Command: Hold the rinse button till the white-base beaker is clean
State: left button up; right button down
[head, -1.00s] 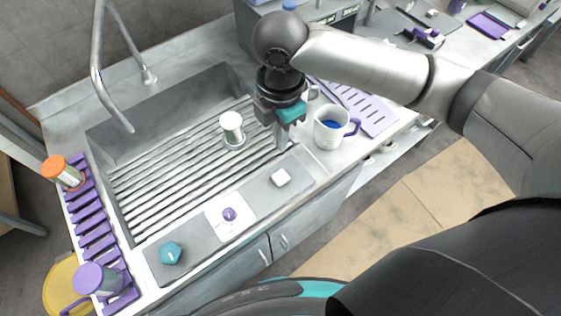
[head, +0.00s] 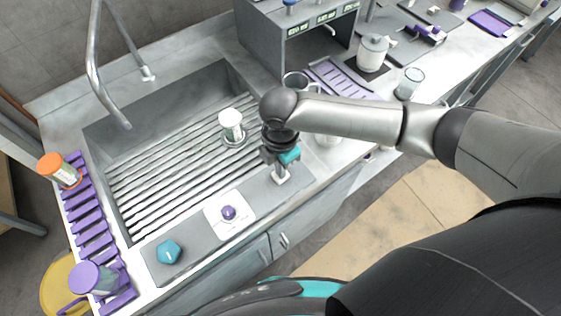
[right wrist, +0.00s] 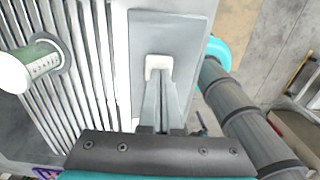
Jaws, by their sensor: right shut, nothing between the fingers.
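The white-base beaker (head: 231,124) stands upside down on the sink's slatted rack, white base up; it shows at the left of the right wrist view (right wrist: 28,66). The grey control strip along the sink's front holds a white square button (right wrist: 158,62), a purple round knob (head: 228,212) on a white plate and a teal five-sided knob (head: 168,251). My right gripper (head: 281,174) is shut and empty, pointing down with its tips at the white button, seemingly touching it. How far the button is pressed I cannot tell. My left gripper is out of view.
A curved faucet (head: 92,70) rises behind the sink. A purple rack (head: 90,225) with an orange-topped beaker (head: 57,170) and a purple-topped one (head: 92,279) lies left. Mugs, a jar (head: 373,52) and a glass beaker (head: 409,84) stand on the counter to the right.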

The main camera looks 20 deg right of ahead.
notch_tip(320, 180, down, 2)
jog(key=shift+s+f, duration=0.1)
jog(key=shift+s, duration=0.05)
jog(key=shift+s+f, duration=0.15)
jog(key=shift+s, duration=0.15)
jog(key=shift+w, duration=0.1)
jog(key=shift+f, duration=0.1)
dwell(0.7)
dwell(5.0)
jog(key=r+p, duration=0.1)
jog(key=p, duration=0.1)
jog(key=r+p, duration=0.1)
jog(key=r, duration=0.1)
jog(key=r+p, duration=0.2)
jog(key=shift+w+r+p, duration=0.15)
jog(key=shift+w+p, duration=0.15)
jog(key=shift+p, duration=0.05)
notch_tip(320, 180, up, 10)
jog(key=shift+w, duration=0.15)
